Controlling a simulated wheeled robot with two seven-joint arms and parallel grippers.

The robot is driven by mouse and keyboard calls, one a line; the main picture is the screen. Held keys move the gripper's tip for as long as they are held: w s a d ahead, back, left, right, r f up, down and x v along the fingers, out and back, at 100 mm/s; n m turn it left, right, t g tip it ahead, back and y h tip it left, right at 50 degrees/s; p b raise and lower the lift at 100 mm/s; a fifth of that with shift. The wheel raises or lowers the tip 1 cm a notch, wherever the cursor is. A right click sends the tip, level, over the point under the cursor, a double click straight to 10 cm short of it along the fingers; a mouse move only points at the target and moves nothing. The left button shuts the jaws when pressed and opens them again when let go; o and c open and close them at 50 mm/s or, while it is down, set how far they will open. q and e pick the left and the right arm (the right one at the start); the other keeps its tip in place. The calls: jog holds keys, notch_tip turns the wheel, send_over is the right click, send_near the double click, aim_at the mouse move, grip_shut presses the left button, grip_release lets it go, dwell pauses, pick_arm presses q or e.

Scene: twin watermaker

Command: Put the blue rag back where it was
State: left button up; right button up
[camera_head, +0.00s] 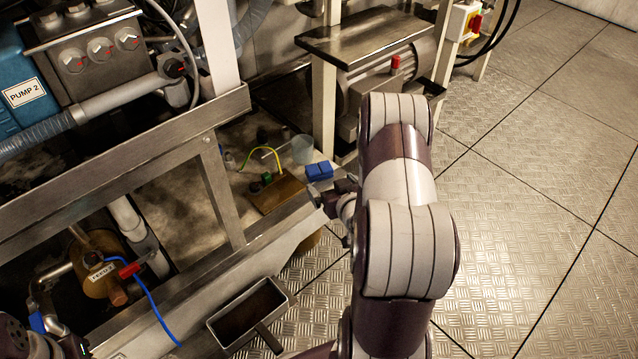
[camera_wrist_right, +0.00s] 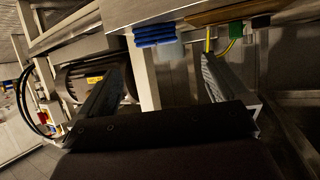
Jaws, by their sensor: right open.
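The blue rag (camera_head: 319,171) is a small folded stack on the ledge of the frame, at the right end of a brown board (camera_head: 276,193). In the right wrist view the rag (camera_wrist_right: 155,34) shows at the top, at the ledge's edge. My right gripper (camera_head: 322,194) is just in front of the rag in the head view, partly hidden by my arm. In the wrist view the fingers (camera_wrist_right: 163,66) are spread with nothing between them, and the rag lies beyond their tips. Only part of my left arm shows at the lower left; its fingers are not visible.
A green-and-yellow wire (camera_head: 268,155) and a translucent cup (camera_head: 303,149) are close to the rag. A motor (camera_head: 385,78) under a metal plate stands behind. An open metal tray (camera_head: 285,292) is below the ledge. The plated floor (camera_head: 530,200) at right is clear.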

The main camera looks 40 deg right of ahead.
jog(key=a+r+n+g+y, duration=0.1)
jog(key=a+r+g, duration=0.15)
jog(key=a, duration=0.35)
jog(key=a+r+n+g+y, duration=0.1)
jog(key=a+r+g, duration=0.15)
jog(key=a, duration=0.35)
jog(key=s+a+r+n+g+y, duration=0.1)
jog(key=s+a+r+g, duration=0.15)
jog(key=s+a, duration=0.35)
jog(key=s+a+r+n+g+y, duration=0.1)
jog(key=s+a+g, duration=0.3)
jog(key=s, duration=0.3)
notch_tip(320, 180, up, 49)
jog(key=p, duration=4.9)
jog(key=shift+a+r, duration=0.15)
jog(key=shift+t, duration=0.25)
